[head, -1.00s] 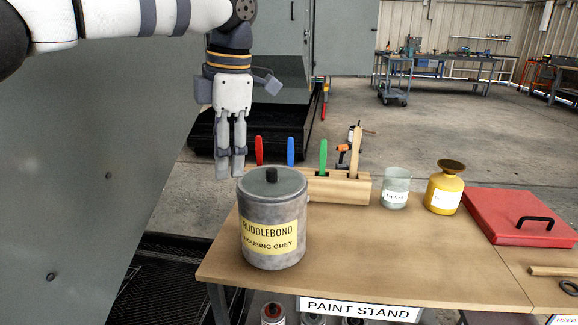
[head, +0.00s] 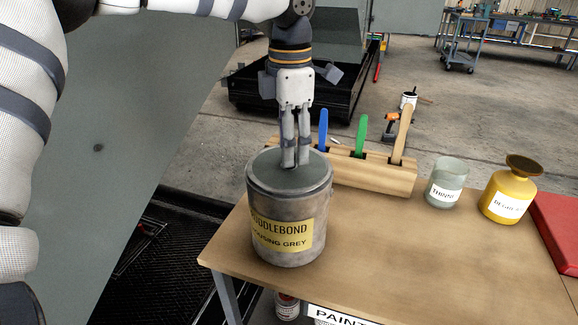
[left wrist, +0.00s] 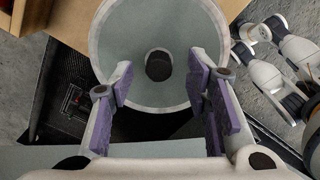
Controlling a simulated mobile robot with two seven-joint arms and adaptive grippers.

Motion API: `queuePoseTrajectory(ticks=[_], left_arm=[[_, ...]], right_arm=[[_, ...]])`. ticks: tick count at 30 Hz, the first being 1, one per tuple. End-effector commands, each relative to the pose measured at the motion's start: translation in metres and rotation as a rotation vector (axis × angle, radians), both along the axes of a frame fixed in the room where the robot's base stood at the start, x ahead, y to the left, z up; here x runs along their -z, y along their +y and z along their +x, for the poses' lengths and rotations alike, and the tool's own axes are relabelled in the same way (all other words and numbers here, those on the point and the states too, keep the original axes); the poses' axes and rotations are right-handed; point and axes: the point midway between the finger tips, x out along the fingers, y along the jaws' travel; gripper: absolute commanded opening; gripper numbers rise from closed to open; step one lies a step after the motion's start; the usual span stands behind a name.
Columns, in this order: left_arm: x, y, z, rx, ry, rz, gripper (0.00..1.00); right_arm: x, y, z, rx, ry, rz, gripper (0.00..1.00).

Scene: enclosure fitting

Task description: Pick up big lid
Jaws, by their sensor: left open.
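The big lid (head: 270,168) is a round grey-green lid sitting on top of a grey metal can (head: 262,212) with a yellow label. The can stands upright at the left end of the wooden table. My left gripper (head: 296,164) points down over the lid, its fingertips at or just above it; I cannot tell if they touch. In the left wrist view, the lid (left wrist: 125,45) fills the upper middle, with its dark round knob (left wrist: 158,65) between and slightly ahead of the open, purple-padded fingers (left wrist: 161,84). The fingers hide the knob in the head view. My right gripper is not in view.
A wooden rack (head: 370,176) with blue, green and wooden handles stands close behind the can. A glass jar (head: 446,183), a yellow bottle (head: 505,195) and a red case (head: 560,225) stand to the right. The front middle of the table (head: 400,245) is clear.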

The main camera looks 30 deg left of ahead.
Motion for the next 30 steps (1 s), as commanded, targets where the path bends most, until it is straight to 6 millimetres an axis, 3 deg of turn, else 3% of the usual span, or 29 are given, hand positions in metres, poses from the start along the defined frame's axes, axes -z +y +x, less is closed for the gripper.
queuePoseTrajectory(ticks=[3,9,15,25,30], left_arm=[[0.012,0.001,0.000,-0.001,-0.001,0.001,0.44],[0.013,0.000,0.000,-0.001,-0.002,0.001,0.44],[0.012,0.000,0.000,-0.001,-0.002,0.001,0.00],[0.010,0.000,0.000,-0.001,-0.003,0.000,0.00],[-0.023,-0.001,0.001,0.000,-0.007,0.001,0.00]], right_arm=[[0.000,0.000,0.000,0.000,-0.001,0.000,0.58],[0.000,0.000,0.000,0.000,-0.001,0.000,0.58],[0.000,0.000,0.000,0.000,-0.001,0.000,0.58],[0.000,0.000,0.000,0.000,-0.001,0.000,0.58],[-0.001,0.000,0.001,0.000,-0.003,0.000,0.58]])
